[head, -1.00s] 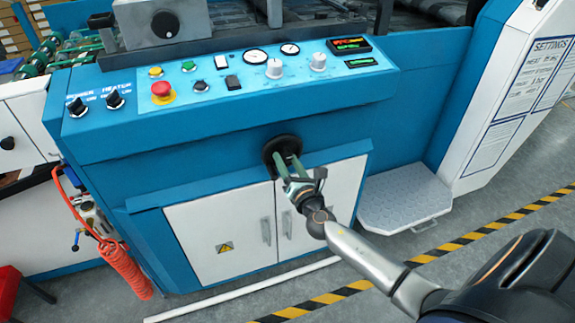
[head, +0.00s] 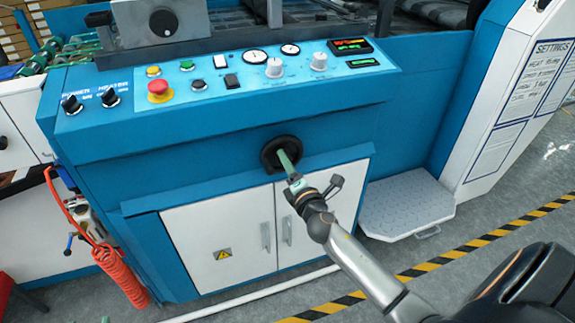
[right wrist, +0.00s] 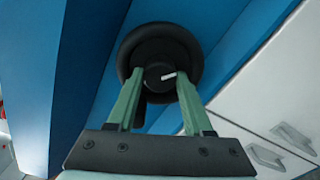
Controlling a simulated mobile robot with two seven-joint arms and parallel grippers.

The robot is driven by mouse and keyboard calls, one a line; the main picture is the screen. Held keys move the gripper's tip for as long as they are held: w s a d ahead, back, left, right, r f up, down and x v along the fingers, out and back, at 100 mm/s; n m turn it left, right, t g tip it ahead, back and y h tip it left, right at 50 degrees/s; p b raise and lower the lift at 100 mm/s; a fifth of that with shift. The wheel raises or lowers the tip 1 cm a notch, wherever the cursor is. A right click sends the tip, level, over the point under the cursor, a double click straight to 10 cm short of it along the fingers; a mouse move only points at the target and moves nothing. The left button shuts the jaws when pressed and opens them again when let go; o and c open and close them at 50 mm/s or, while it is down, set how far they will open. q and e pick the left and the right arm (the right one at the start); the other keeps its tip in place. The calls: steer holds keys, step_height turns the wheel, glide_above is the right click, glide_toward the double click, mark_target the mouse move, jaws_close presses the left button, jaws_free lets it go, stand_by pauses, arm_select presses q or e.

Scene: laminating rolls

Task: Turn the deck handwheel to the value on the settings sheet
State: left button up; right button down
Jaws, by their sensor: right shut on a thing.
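The deck handwheel (head: 268,155) is a black disc on the blue front of the machine, above the white cabinet doors. In the right wrist view the handwheel (right wrist: 158,42) has a raised hub with a short white mark, tilted slightly up to the right. My right gripper (head: 285,158) is at the wheel, its green fingers on either side of the hub and shut on it. The fingers cover part of the wheel. The settings sheet (head: 540,85) is on the white panel at the right; its heading reads SETTINGS, and the smaller values are hard to read. My left gripper is out of view.
A control panel (head: 215,85) with gauges, knobs and a red emergency button (head: 159,88) is above the wheel. A grey step (head: 405,203) stands right of the cabinet. A coiled red hose (head: 118,268) hangs at the left. Striped floor tape (head: 455,257) crosses the front.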

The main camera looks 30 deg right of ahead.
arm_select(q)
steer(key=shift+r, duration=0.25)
arm_select(e)
steer(key=shift+c, duration=1.5)
jaws_free()
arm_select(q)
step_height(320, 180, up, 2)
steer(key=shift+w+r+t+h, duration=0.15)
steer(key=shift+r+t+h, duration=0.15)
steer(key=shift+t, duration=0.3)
arm_select(e)
steer(key=v, duration=1.2)
steer(key=shift+s, duration=0.25)
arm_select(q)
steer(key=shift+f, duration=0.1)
arm_select(e)
steer(key=shift+a, duration=0.1)
